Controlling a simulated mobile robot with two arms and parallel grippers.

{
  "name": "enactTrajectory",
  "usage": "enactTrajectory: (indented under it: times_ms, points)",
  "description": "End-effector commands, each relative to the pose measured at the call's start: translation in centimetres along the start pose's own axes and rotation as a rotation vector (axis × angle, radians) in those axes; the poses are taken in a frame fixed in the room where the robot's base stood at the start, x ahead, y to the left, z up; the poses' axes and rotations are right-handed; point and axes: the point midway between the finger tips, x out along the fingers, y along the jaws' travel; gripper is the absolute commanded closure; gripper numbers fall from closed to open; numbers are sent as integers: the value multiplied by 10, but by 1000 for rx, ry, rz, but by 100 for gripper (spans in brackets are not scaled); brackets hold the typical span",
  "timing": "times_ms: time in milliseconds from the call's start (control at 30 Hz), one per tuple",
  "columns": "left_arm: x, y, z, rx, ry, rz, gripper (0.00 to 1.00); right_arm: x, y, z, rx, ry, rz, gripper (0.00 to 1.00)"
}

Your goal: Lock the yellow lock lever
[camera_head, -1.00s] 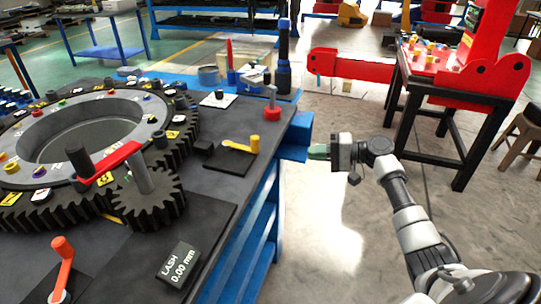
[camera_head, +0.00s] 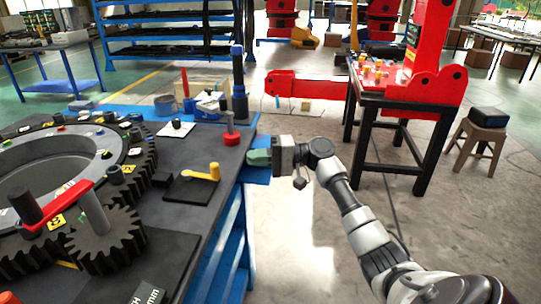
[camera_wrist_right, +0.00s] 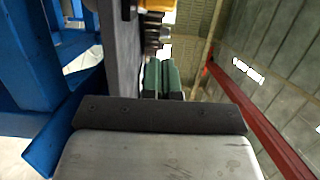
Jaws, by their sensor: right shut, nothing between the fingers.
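The yellow lock lever (camera_head: 201,175) lies on a black base plate (camera_head: 190,190) near the right edge of the dark bench top. Its arm runs left to right and ends in an upright yellow knob at the right. My right gripper (camera_head: 257,157) is at the bench's right edge, to the right of the lever and apart from it. Its green fingers are shut and empty; they also show in the right wrist view (camera_wrist_right: 163,76). In the wrist view a yellow part is partly visible at the top. My left gripper is not in view.
A red-topped knob (camera_head: 231,138) stands behind the lever. A large gear ring (camera_head: 60,165), a small gear (camera_head: 105,240) and a red crank (camera_head: 62,203) fill the left. A red crane on a black table (camera_head: 375,100) stands right.

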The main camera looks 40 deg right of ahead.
Motion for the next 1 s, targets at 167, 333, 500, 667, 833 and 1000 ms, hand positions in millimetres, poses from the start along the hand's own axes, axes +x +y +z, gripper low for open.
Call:
enactTrajectory:
  times_ms: [167, 333, 500, 667, 833, 1000]
  points:
    - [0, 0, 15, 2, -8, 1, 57, 38, -2, 0, 1, -2, -2, 100]
    - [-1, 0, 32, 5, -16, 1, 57, 54, -1, 20, 0, -1, 1, 100]
    - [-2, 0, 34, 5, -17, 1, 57, 61, 0, 27, 1, 0, 0, 100]
    - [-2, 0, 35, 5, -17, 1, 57, 62, 0, 28, 1, 1, 0, 100]
    - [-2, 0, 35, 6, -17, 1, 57, 62, 0, 28, 1, 1, 0, 100]
    - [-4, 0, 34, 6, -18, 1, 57, 66, 0, 30, 1, 6, 0, 100]
